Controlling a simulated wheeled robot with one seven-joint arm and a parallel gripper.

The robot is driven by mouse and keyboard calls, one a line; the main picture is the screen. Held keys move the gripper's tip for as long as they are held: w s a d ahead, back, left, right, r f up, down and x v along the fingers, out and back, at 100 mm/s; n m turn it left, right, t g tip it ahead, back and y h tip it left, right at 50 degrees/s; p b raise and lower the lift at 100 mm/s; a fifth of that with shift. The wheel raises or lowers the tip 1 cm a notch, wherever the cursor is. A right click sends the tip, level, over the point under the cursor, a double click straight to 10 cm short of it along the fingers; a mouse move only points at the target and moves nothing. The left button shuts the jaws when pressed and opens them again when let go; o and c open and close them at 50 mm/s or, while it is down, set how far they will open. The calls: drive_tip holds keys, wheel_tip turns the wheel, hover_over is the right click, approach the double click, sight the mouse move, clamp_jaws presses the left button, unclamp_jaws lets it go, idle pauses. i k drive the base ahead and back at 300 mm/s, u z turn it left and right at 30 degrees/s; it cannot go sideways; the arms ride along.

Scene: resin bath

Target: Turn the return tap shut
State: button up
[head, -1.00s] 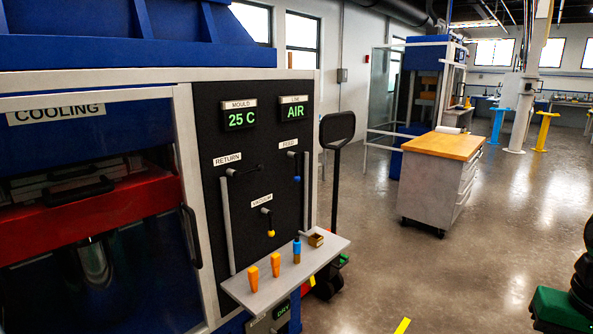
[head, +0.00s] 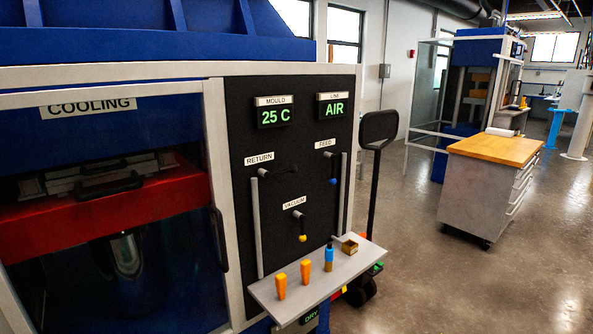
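The return tap (head: 277,170) is on the black panel of the blue machine, under the white RETURN label (head: 259,158). Its dark lever points sideways to the right, across the grey vertical pipe (head: 260,228) below it. The feed tap (head: 333,168) is to its right under the FEED label, with its blue-tipped lever hanging down. The vacuum tap (head: 301,228) is lower between them, with a yellow-tipped lever hanging down. My gripper is not in view.
A grey shelf (head: 262,290) juts out below the taps, with two orange-handled items (head: 281,286), a blue-topped item (head: 329,256) and a small brass box (head: 349,247). A pallet truck handle (head: 379,128) stands right of the panel. A wood-topped cabinet (head: 484,190) stands on open floor.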

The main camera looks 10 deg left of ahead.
sight(282, 172)
drive_tip(key=i, duration=0.85)
drive_tip(key=u, duration=0.05)
